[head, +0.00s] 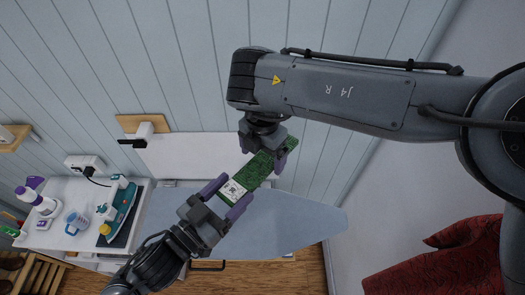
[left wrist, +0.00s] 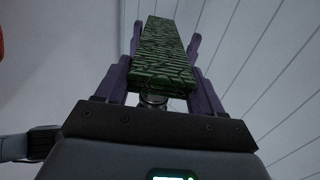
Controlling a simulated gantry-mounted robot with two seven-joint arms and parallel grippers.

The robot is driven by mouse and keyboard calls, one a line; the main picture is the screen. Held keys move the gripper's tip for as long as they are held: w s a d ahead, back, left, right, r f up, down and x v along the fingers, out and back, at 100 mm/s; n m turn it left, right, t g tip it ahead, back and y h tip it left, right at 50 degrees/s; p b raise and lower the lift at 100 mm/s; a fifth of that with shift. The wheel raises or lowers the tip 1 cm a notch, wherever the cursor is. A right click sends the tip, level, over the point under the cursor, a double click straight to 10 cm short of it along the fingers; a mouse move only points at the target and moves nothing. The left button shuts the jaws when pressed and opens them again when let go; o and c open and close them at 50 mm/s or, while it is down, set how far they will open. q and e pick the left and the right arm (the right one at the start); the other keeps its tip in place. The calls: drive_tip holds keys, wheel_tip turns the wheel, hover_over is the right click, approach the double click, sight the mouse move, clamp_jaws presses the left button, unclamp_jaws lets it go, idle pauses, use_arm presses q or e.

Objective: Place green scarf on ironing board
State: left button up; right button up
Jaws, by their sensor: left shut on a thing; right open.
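The green scarf (head: 262,170) is a flat, folded green strip with a white label near its lower end. My left gripper (head: 227,192) is shut on that lower end. In the left wrist view the scarf (left wrist: 165,50) stands out between the purple fingers of my left gripper (left wrist: 163,75). My right gripper (head: 266,148) is open, with its fingers at either side of the scarf's upper end; I cannot tell whether they touch it. The pale blue ironing board (head: 300,222) lies below the scarf in the picture, partly hidden by my left gripper.
A white cabinet top (head: 58,240) at the left holds a teal iron (head: 120,212), a blue-and-white measuring cup (head: 76,222) and a white-and-purple bottle (head: 38,202). A wooden wall shelf (head: 143,123) is above. Red cloth (head: 450,262) lies at lower right. The board's right end is clear.

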drive_tip(key=shift+c, duration=0.4)
use_arm(q)
drive_tip(key=shift+d, duration=0.1)
use_arm(e)
drive_tip(key=c, duration=1)
use_arm(q)
drive_tip(key=o, duration=1)
drive_tip(key=shift+s, duration=0.1)
drive_tip(key=shift+c, duration=0.2)
use_arm(e)
drive_tip(key=shift+a, duration=0.1)
drive_tip(key=shift+c, duration=0.5)
use_arm(q)
drive_tip(key=shift+o, duration=1.1)
drive_tip(key=shift+r, duration=0.1)
